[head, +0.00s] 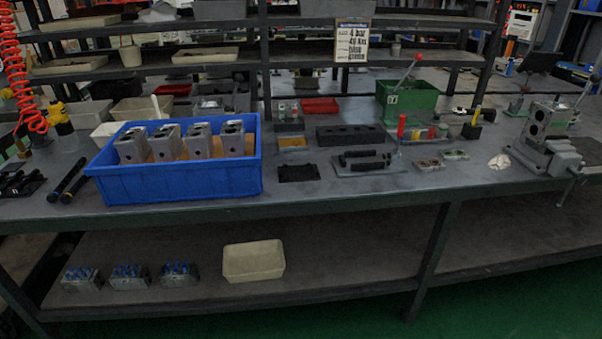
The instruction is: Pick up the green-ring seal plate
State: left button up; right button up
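Two small flat grey plates lie side by side on the bench, right of centre. The right one (455,155) looks to have greenish rings and appears to be the green-ring seal plate. The left plate (429,165) has orange-brown rings. Both are small and dim, so the ring colours are hard to make out. Nothing covers the right plate. Neither of my grippers shows in the head view.
A blue crate (180,184) with several metal valve blocks stands at left. Black bars on a tray (362,162) lie left of the plates. A red-handled tool (401,127) and a green box (408,98) stand behind. A vise with a block (547,145) is at right.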

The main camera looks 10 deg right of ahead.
aim_at(446, 156)
jog(key=k, duration=0.6)
jog(key=z, duration=0.6)
jog(key=i, duration=1.45)
jog(key=z, duration=0.55)
